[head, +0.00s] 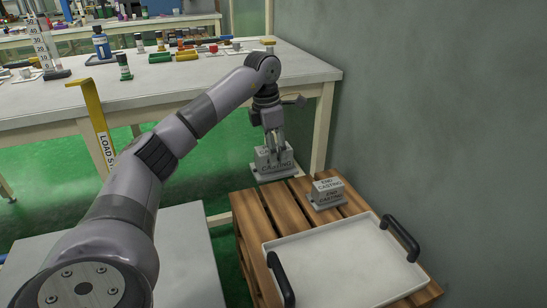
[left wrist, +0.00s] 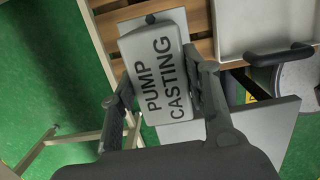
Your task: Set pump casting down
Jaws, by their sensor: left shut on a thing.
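The pump casting (head: 276,168) is a grey block on a flanged base, held near the far left corner of the wooden slatted stand. My left gripper (head: 273,146) is shut on its upper part from above. In the left wrist view the block, lettered PUMP CASTING (left wrist: 158,72), sits between the fingers (left wrist: 165,90). I cannot tell whether its base touches the slats. The right gripper is not in view.
The end casting (head: 327,193) stands on the wooden stand (head: 253,215), right of the pump casting. A white tray (head: 345,262) with black handles lies in front. A long table (head: 60,98) with bottles is behind; a wall (head: 440,110) rises right.

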